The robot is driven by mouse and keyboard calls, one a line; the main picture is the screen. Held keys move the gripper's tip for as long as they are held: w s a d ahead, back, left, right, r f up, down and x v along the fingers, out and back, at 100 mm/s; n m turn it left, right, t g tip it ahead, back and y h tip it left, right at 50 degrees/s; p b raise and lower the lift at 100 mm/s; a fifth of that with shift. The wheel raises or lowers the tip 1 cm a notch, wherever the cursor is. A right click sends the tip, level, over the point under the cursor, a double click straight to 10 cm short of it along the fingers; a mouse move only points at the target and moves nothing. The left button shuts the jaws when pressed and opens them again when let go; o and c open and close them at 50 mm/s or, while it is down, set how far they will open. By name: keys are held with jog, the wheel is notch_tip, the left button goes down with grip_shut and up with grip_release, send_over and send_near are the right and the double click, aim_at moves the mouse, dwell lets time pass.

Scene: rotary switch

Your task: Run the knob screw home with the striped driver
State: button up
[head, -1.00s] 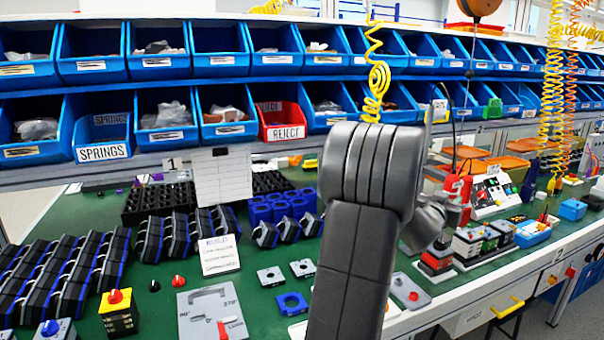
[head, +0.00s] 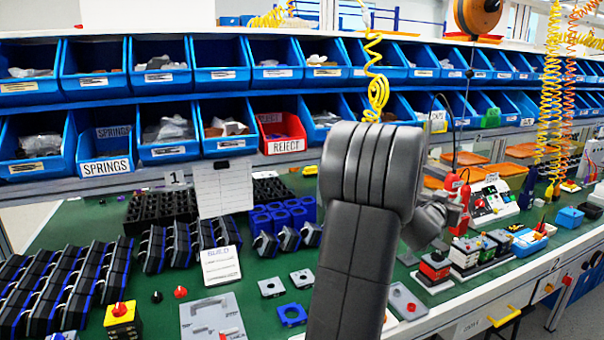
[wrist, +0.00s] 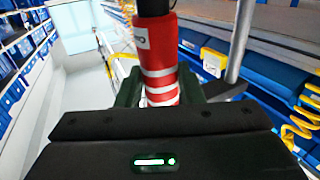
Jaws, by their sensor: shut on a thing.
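My gripper (wrist: 160,98) is shut on the striped driver (wrist: 160,62) in the wrist view. The driver has a red body with white bands, a small white label and a dark top. Its lower end and tip are hidden behind my gripper's housing. In the head view my arm hides most of my gripper. An upright red thing (head: 463,205) shows just right of my arm there; I cannot tell if it is the driver. A yellow-and-black switch (head: 122,322) with a red knob stands at front left. The knob screw cannot be made out.
Stacked switch blocks (head: 435,268) stand on small bases right of my arm. A grey plate (head: 210,318) and blue square part (head: 293,314) lie on the green bench. Blue bins (head: 165,135) line the back. A yellow coiled hose (head: 377,90) hangs behind my arm.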

jog(key=o, duration=1)
jog(key=shift+o, duration=0.2)
jog(key=shift+a, duration=0.1)
jog(key=v, duration=0.7)
jog(key=shift+b, duration=0.3)
jog(key=shift+x, duration=3.55)
jog(key=shift+f, duration=0.15)
